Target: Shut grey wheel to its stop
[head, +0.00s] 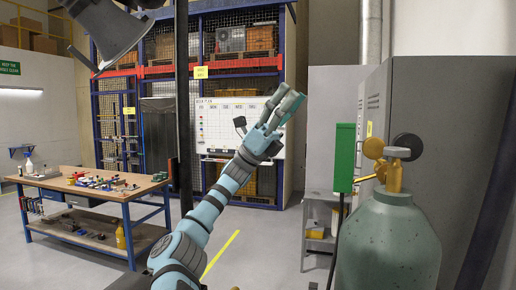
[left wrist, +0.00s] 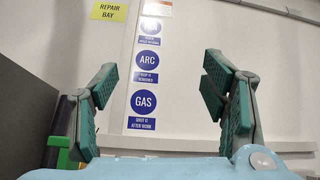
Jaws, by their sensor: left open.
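A pale green gas cylinder (head: 388,245) stands at the right in the head view, with a brass valve (head: 393,178) on top. A small flat grey wheel (head: 397,152) seems to cap the valve, seen nearly edge-on; its turn position cannot be told. An orange disc (head: 373,148) and a dark disc (head: 408,146) flank it. My left gripper (head: 286,106) is raised to the left of the cylinder, apart from it, open and empty. In the left wrist view its spread fingers (left wrist: 158,80) face a wall, and the wheel does not show. My right gripper is out of view.
A green box (head: 344,158) on a post stands between my left gripper and the valve. Grey cabinets (head: 452,150) stand behind the cylinder. A workbench (head: 95,190) with small items is at the left. Signs reading ARC and GAS (left wrist: 143,102) are on the wall.

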